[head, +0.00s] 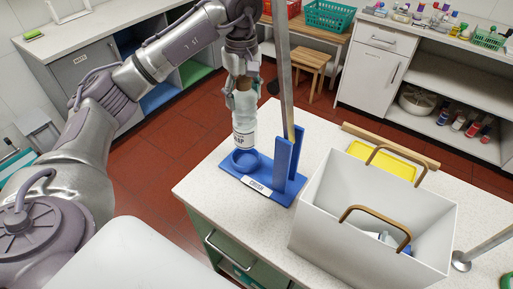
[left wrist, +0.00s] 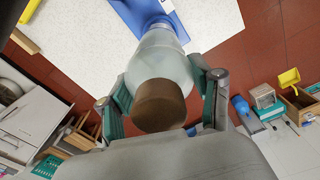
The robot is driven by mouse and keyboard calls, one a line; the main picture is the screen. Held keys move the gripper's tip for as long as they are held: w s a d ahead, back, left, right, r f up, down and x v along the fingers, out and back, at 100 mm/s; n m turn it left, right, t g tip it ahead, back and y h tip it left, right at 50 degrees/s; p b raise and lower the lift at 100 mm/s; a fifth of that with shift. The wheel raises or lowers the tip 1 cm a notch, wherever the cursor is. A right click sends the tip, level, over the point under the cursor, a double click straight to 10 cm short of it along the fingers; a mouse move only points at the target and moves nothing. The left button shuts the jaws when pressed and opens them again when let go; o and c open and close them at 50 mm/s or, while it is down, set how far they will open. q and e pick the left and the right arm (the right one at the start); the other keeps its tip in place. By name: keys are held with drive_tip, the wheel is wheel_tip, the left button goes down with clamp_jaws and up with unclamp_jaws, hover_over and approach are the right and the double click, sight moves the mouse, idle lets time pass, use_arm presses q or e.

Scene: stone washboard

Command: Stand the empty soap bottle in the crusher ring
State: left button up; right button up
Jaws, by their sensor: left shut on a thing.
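The soap bottle (head: 244,110) is pale and translucent with a white label, and stands upright in my left gripper (head: 242,88). In the left wrist view the bottle (left wrist: 160,60) shows its brown cap (left wrist: 158,106) between the teal finger pads of the left gripper (left wrist: 165,95). The blue crusher (head: 283,160) stands on the counter with a ring (head: 244,161) on its base. The bottle's lower end is just above or at the ring; I cannot tell whether it touches. My right gripper is not in view.
A metal lever (head: 284,70) rises from the crusher, just right of the bottle. A white bin (head: 340,215) with brown handles stands to the right on the counter (head: 215,185). A yellow tray (head: 385,162) lies behind it. The counter's left edge is near the crusher.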

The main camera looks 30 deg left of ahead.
sight(245, 133)
use_arm(q)
drive_tip(key=shift+n, duration=0.4)
drive_tip(key=f, duration=0.1)
drive_tip(key=f+p, duration=0.1)
drive_tip(key=f, duration=0.2)
drive_tip(key=shift+a, duration=0.35)
drive_tip(key=shift+f+p, duration=0.3)
drive_tip(key=shift+f, duration=0.05)
wheel_tip(245, 133, down, 4)
drive_tip(key=shift+w+f+p, duration=0.1)
drive_tip(key=shift+f+p, duration=0.1)
drive_tip(key=shift+p, duration=0.55)
drive_tip(key=shift+f, duration=0.2)
drive_tip(key=shift+f+b, duration=0.2)
drive_tip(key=shift+b, duration=0.1)
drive_tip(key=o, duration=1)
drive_tip(key=shift+c, duration=0.2)
drive_tip(key=shift+r, duration=0.1)
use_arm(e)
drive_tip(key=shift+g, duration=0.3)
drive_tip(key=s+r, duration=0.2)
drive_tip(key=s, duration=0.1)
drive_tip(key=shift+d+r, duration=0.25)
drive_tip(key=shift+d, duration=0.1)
